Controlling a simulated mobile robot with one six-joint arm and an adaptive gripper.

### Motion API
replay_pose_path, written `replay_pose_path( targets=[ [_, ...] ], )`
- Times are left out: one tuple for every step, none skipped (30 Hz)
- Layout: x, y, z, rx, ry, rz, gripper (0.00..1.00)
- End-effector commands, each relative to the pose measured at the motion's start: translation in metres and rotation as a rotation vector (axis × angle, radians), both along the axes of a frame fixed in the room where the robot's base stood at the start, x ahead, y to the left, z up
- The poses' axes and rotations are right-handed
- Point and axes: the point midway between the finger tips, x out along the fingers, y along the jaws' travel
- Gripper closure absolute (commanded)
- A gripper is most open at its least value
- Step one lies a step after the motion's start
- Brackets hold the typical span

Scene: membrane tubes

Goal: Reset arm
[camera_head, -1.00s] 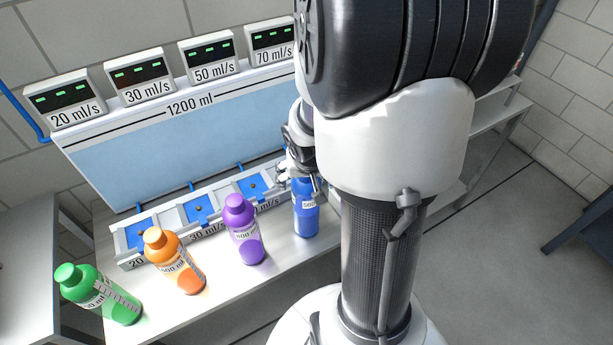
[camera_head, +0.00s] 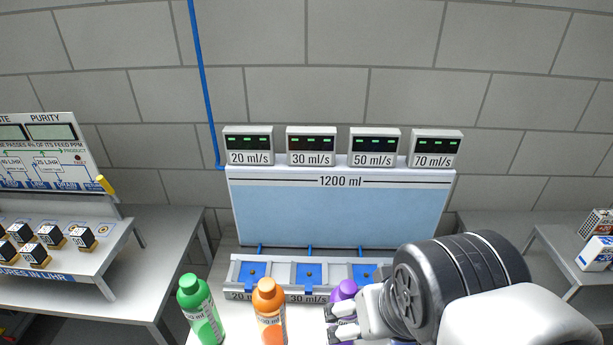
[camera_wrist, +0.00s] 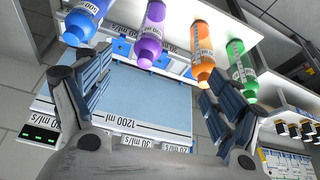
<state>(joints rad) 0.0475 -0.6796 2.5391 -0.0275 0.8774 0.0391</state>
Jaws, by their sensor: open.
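My gripper (camera_head: 343,322) is at the lower right of the head view, in front of the purple bottle. In the wrist view my gripper (camera_wrist: 155,95) has its two fingers wide apart with nothing between them. A green bottle (camera_head: 201,312), an orange bottle (camera_head: 269,312) and a purple bottle (camera_head: 346,290), partly hidden by my gripper, stand on the front of the bench. A blue bottle (camera_wrist: 84,20) shows in the wrist view beyond the left finger; in the head view my arm hides it.
A 1200 ml tank (camera_head: 340,210) with several flow displays (camera_head: 310,146) stands behind a row of blue-based slots (camera_head: 309,273). A side table (camera_head: 165,250) and a rack of small cubes (camera_head: 60,262) are at left. Another table (camera_head: 560,255) is at right.

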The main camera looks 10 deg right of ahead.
Motion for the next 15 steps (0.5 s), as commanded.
replay_pose_path(
  targets=[
    [-0.008, 0.008, 0.004, 0.004, -0.007, 0.035, 0.15],
    [-0.011, 0.011, 0.005, 0.006, -0.006, 0.05, 0.15],
    [-0.015, 0.013, 0.006, 0.007, -0.005, 0.063, 0.15],
    [-0.016, 0.015, 0.006, 0.009, -0.005, 0.07, 0.15],
    [-0.017, 0.015, 0.006, 0.009, -0.004, 0.075, 0.15],
    [-0.018, 0.016, 0.006, 0.009, -0.003, 0.077, 0.15],
    [-0.018, 0.016, 0.006, 0.01, -0.002, 0.078, 0.15],
    [-0.018, 0.016, 0.006, 0.01, -0.002, 0.078, 0.15],
    [-0.018, 0.016, 0.006, 0.009, -0.002, 0.077, 0.15],
    [-0.018, 0.016, 0.006, 0.01, -0.002, 0.076, 0.15],
    [-0.018, 0.016, 0.006, 0.01, -0.002, 0.076, 0.15],
    [-0.018, 0.016, 0.006, 0.01, -0.002, 0.076, 0.15],
    [-0.018, 0.015, 0.005, 0.01, -0.002, 0.075, 0.15],
    [-0.018, 0.015, 0.003, 0.009, -0.002, 0.075, 0.15],
    [-0.018, 0.015, -0.001, 0.009, -0.003, 0.075, 0.15]
  ],
)
